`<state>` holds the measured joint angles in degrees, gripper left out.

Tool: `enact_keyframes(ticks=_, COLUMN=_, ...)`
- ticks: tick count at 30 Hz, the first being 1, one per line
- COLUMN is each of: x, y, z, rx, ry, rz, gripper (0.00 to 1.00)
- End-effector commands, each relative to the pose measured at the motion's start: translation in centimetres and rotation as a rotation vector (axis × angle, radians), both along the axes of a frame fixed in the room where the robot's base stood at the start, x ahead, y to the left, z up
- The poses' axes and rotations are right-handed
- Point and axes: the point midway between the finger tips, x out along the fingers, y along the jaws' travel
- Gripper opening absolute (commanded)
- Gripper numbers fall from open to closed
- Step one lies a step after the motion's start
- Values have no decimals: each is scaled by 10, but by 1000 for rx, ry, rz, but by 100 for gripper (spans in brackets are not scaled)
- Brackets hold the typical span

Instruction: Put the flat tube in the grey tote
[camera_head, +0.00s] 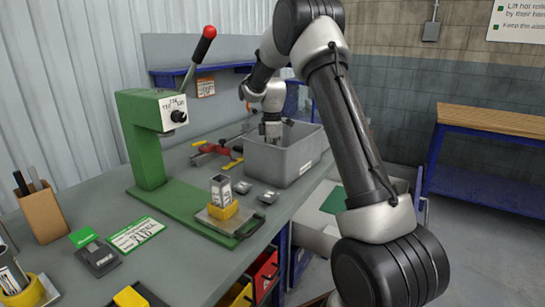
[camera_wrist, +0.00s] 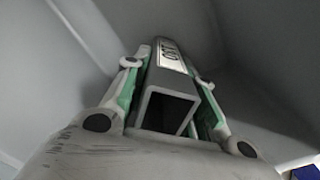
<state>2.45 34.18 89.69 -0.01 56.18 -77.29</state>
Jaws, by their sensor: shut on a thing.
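The flat tube (camera_wrist: 168,108) is a hollow grey rectangular tube with a white printed label. In the wrist view its open end faces the camera, between the two green-padded fingers of my gripper (camera_wrist: 170,90), which is shut on it. The grey tote (camera_head: 288,160) stands on the bench, and its grey walls (camera_wrist: 75,35) surround the gripper in the wrist view. In the head view my gripper (camera_head: 272,133) reaches down at the tote's far left part. The held tube is hidden there by the tote's wall. Whether it touches the floor I cannot tell.
A green press (camera_head: 150,150) with a red-knobbed lever stands left of the tote. A short labelled tube (camera_head: 221,187) stands on its yellow block.

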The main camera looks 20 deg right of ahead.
Motion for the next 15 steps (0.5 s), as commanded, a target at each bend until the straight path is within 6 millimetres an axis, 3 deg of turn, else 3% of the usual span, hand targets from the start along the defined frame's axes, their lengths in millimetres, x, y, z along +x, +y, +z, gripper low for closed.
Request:
enact_keyframes(ticks=9, x=0, y=0, z=-2, rx=0, ry=-1, rz=0, gripper=0)
enact_keyframes(ticks=10, x=0, y=0, z=-2, rx=-1, ry=-2, rz=0, gripper=32)
enact_keyframes(ticks=13, x=0, y=0, z=-2, rx=0, ry=-1, rz=0, gripper=48)
enact_keyframes(ticks=15, x=0, y=0, z=-2, rx=0, ry=-1, rz=0, gripper=48)
